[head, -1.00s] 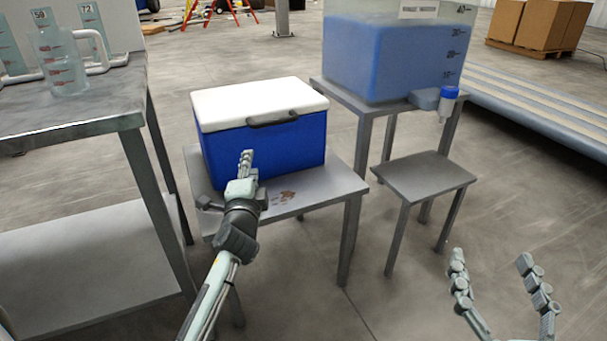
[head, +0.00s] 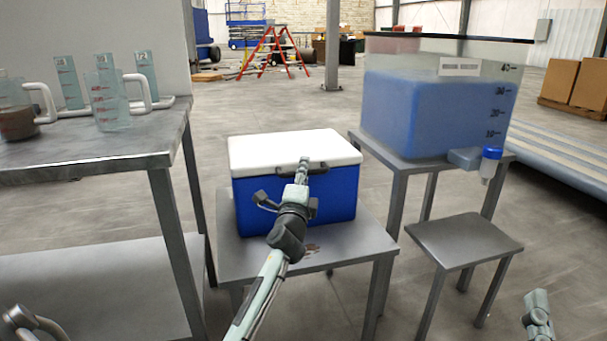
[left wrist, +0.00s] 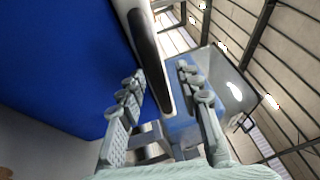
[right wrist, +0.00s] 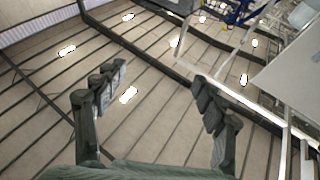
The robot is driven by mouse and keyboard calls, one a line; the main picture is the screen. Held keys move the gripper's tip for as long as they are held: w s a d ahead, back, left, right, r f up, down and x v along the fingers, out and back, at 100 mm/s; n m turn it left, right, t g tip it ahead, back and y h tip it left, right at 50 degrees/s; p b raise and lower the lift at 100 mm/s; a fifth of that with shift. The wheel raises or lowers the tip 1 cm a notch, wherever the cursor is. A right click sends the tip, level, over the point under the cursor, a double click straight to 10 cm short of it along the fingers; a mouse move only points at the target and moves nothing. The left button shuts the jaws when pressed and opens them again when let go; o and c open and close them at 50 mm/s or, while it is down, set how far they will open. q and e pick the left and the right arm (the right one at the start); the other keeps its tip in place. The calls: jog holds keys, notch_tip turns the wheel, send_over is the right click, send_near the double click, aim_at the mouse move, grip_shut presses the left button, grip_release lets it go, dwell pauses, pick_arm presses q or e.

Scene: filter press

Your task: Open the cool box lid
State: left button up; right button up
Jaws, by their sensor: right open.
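The cool box (head: 255,207) has a blue body and a white lid (head: 290,149), which is shut. It stands on a low metal table. A dark handle (head: 321,170) runs along the lid's front edge. My left gripper (head: 304,165) is at the handle, in front of the box. In the left wrist view its fingers (left wrist: 160,88) are apart, with the dark handle (left wrist: 147,50) reaching between them; I cannot tell whether they touch it. My right gripper (head: 537,312) is at the lower right, away from the box, and the right wrist view shows it open and empty (right wrist: 160,88).
A tank of blue liquid (head: 430,115) stands on a stand right of the box, with a small lower table (head: 465,240) before it. A metal bench (head: 90,150) with measuring jugs (head: 107,97) is at the left.

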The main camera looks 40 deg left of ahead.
pick_arm(q)
jog(key=shift+c, duration=0.2)
grip_shut()
